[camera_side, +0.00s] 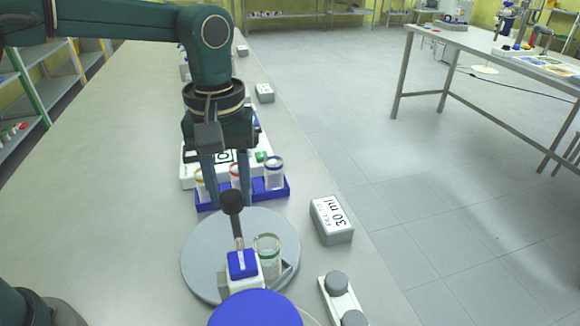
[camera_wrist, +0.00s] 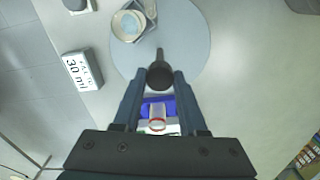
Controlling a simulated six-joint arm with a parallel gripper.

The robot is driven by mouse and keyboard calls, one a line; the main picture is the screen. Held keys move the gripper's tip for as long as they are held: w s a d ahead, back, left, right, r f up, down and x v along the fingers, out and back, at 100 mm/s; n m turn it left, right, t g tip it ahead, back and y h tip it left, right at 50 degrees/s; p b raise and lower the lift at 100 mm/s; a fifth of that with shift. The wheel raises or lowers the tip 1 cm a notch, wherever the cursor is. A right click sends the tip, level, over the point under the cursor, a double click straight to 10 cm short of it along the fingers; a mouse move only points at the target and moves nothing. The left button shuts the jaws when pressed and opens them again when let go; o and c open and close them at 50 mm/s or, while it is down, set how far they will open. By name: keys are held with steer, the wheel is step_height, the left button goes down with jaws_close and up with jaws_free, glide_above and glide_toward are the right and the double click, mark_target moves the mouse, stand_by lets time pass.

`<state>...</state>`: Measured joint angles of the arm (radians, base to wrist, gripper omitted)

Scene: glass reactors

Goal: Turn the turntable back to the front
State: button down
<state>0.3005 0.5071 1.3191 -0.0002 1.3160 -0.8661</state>
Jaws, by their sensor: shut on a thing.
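The turntable (camera_side: 205,262) is a round light-grey disc on the bench; it also shows in the wrist view (camera_wrist: 192,45). A dark handle with a round black knob (camera_side: 232,201) rises over it; the knob also shows in the wrist view (camera_wrist: 159,75). My gripper (camera_side: 230,197) points down at the turntable's far edge, its two fingers shut on the knob; it also shows in the wrist view (camera_wrist: 158,78). A glass with a green rim (camera_side: 267,250) stands on the disc, beside a blue-topped white block (camera_side: 242,264). The fingers partly hide the rack behind.
A blue rack (camera_side: 272,193) with glasses with coloured rims stands just behind the turntable. A grey "30 ml" box (camera_side: 331,220) stands to its right. A blue round top (camera_side: 256,309) is in front, with a white unit with grey knobs (camera_side: 340,298) beside it. The bench at left is clear.

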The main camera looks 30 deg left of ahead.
steer(key=shift+r+n, duration=0.1)
steer(key=shift+n, duration=5.8)
steer(key=shift+c, duration=2.2)
jaws_free()
steer(key=shift+r, duration=2.5)
